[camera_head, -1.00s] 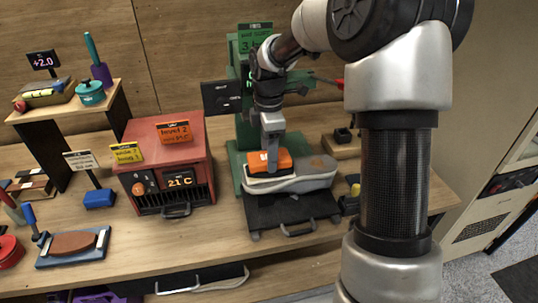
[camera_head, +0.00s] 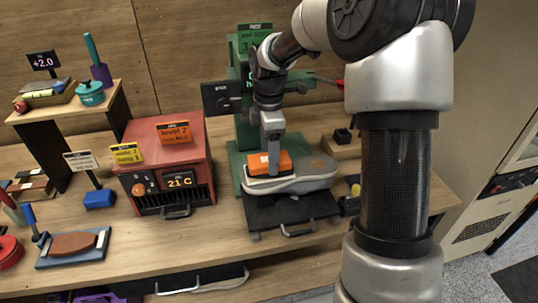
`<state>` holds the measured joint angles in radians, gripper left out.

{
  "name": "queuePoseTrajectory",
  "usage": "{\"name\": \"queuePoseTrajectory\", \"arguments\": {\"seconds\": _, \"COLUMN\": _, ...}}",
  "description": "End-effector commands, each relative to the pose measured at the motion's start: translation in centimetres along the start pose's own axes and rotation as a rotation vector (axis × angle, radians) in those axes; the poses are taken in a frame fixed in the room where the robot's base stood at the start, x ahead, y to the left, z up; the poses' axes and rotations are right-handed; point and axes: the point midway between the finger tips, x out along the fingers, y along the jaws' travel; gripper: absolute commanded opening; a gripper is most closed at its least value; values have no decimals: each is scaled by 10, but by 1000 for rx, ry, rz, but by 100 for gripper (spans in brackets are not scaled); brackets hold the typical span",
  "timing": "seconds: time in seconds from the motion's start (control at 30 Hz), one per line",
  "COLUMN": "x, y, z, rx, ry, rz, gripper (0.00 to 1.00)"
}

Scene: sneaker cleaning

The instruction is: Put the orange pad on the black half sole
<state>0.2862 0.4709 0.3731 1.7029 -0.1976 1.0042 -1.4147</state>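The orange pad (camera_head: 276,160) is over the left part of an upturned grey shoe (camera_head: 305,180), which lies on the black tray (camera_head: 285,212) of a green press. My gripper (camera_head: 271,155) points straight down at the pad, with a finger across its near face, and appears shut on it. The far finger is hidden. Of the black half sole, only a thin dark strip seems to show below the pad; the pad and gripper hide the rest. I cannot tell whether the pad touches it.
The green press (camera_head: 238,150) rises behind the shoe. A red oven (camera_head: 190,150) stands close to the left. A small black block (camera_head: 343,135) on a wooden stand is to the right. My arm hides much of the right side.

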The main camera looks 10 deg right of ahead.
Motion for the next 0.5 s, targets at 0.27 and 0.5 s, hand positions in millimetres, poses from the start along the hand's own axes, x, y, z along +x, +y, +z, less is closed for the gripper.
{"name": "queuePoseTrajectory", "arguments": {"seconds": 0.27, "x": -60, "y": 1, "z": 0, "rx": 1, "ry": 0, "rz": 5, "gripper": 67}}
{"name": "queuePoseTrajectory", "arguments": {"seconds": 0.5, "x": -100, "y": 0, "z": 0, "rx": 0, "ry": 0, "rz": 2, "gripper": 67}}
